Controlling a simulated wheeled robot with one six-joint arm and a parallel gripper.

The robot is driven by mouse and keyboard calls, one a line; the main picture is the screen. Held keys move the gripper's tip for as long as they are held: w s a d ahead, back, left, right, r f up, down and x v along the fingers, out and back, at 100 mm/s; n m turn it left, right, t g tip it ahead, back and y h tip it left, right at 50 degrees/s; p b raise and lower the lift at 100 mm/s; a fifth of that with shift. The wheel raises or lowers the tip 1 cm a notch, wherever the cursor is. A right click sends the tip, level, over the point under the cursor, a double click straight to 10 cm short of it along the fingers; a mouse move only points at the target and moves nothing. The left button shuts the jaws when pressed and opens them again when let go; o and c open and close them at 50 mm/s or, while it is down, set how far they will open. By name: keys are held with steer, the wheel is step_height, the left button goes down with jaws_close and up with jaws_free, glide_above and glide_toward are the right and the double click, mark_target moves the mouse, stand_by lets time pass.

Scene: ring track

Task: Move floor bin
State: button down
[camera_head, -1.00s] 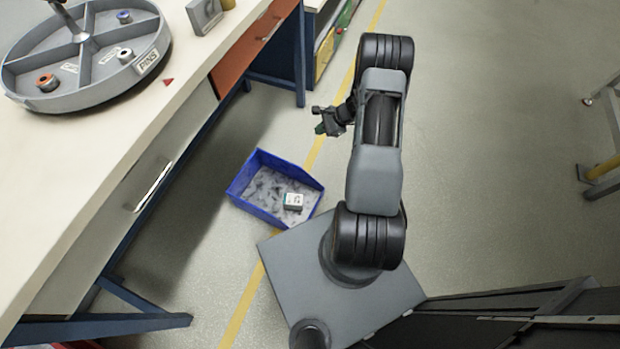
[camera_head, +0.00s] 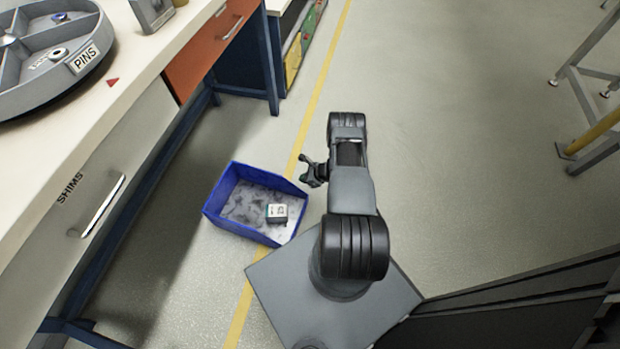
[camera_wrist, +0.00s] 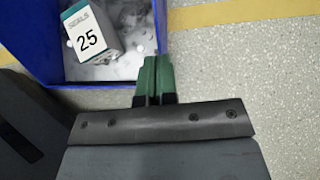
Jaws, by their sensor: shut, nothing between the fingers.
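The blue floor bin (camera_head: 226,226) stands on the floor between the workbench and my base. It has a greyish, mottled inside and holds a small white and grey box (camera_head: 277,213). In the wrist view the bin (camera_wrist: 92,84) fills the upper left, and the box (camera_wrist: 91,32) reads "SEALS 25". My gripper (camera_head: 310,168) is just right of the bin in the head view. In the wrist view its green fingers (camera_wrist: 154,75) are shut together and empty. They overlap the bin's near right corner in that view; I cannot tell whether they touch it.
The workbench (camera_head: 92,152) with a "SHIMS" drawer runs along the left. A round divided tray (camera_head: 60,75) marked "PINS" sits on it. A yellow line (camera_head: 313,98) crosses the floor. A metal frame (camera_head: 590,110) stands at the right. Floor beyond my arm is clear.

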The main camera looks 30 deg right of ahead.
mark_target(291, 183)
steer(key=b+x, duration=0.1)
steer(key=x, duration=0.2)
steer(key=shift+f, duration=0.2)
steer(key=w+a, duration=0.2)
steer(key=shift+w+a+r, duration=0.3)
steer(key=shift+w, duration=0.1)
steer(key=shift+b, duration=0.3)
